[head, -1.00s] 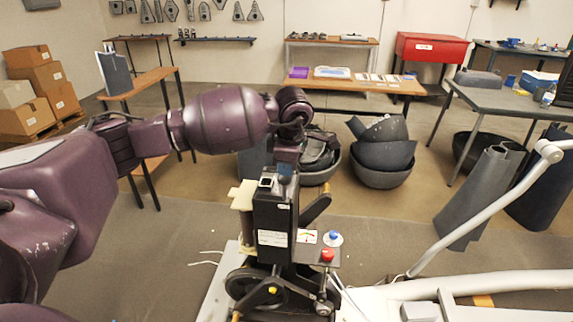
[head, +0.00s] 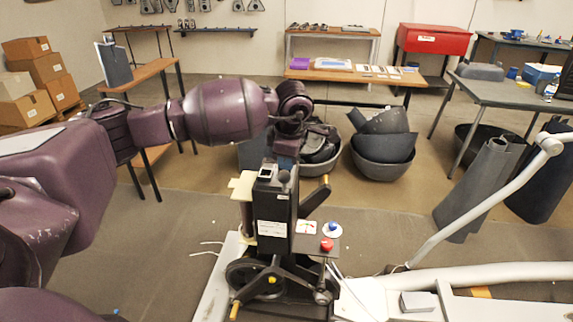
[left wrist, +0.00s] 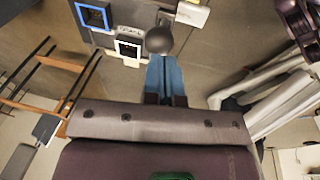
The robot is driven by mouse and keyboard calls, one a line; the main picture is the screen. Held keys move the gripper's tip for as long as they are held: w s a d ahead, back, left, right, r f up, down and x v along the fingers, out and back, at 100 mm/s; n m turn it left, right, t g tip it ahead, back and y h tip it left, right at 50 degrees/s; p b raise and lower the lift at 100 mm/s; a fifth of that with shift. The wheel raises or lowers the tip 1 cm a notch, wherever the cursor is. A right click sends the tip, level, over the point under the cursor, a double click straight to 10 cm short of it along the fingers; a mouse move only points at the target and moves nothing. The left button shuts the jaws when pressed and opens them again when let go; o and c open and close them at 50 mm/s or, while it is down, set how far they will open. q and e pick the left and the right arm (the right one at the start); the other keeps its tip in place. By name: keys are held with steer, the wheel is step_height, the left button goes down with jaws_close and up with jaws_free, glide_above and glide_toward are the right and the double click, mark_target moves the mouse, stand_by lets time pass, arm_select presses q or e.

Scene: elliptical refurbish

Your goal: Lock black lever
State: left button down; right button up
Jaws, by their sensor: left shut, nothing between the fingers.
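A black lever with a round dark knob (head: 284,176) stands at the top of a black upright control box (head: 272,210). In the left wrist view the knob (left wrist: 159,40) shows as a dark ball just beyond my fingertips. My left gripper (head: 285,164) is over the box, its blue fingers pointing down at the knob. In the left wrist view the fingers (left wrist: 165,62) are shut together with nothing between them. Whether they touch the knob cannot be told. The lever's shaft is mostly hidden. My right gripper is not in view.
A red button (head: 327,244) and a blue knob (head: 333,227) sit on a small panel right of the box. A black handle with an orange end (head: 315,200) sticks out beside it. A white tube frame (head: 480,205) rises at the right. Dark bowls (head: 383,150) stand behind.

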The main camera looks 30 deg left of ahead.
arm_select(q)
step_height(320, 180, up, 12)
steer(key=s+d, duration=0.1)
steer(key=d, duration=0.1)
steer(key=shift+s+f+p, duration=0.15)
steer(key=shift+f+p, duration=0.05)
steer(key=shift+p, duration=0.1)
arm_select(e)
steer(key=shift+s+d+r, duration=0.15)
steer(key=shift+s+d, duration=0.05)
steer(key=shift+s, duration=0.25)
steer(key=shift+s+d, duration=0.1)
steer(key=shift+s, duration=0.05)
